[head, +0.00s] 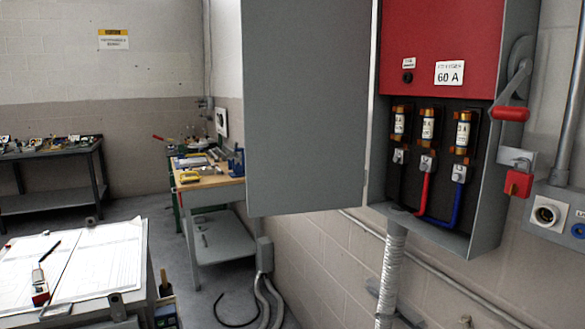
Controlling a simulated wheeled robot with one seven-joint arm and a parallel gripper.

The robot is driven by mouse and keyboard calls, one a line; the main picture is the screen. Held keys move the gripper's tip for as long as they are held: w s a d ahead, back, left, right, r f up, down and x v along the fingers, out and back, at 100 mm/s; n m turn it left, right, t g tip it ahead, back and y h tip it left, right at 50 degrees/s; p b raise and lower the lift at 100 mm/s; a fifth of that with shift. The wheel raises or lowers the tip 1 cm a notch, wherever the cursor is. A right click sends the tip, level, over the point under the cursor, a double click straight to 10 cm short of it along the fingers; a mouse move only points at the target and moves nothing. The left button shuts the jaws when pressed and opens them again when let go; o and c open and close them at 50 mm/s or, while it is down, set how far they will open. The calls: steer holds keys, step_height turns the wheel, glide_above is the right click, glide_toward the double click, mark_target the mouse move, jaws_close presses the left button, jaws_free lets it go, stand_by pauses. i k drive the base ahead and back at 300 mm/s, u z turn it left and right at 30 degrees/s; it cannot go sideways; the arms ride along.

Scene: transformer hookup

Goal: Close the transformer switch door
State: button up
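The grey switch door (305,105) stands wide open in the head view, swung out to the left of the switch box. The switch box (487,212) is mounted on the wall at the right, with a red upper panel (435,38) marked 60 A. Inside are three fuses (428,125) with black, red and blue wires below them. A lever with a red handle (510,113) is on the box's right side. A red padlock-like piece (518,183) hangs below it. My gripper is not in view.
A workbench (215,190) with tools stands behind the door. A dark table (50,163) is at the far left. A slanted stand with papers (75,265) is at the lower left. Conduit (391,265) runs down below the box. An outlet box (555,222) is at the right.

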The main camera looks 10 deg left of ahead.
mark_target(306, 73)
steer(key=k, duration=0.5)
steer(key=u, duration=0.85)
steer(key=i, duration=0.95)
steer(key=z, duration=0.35)
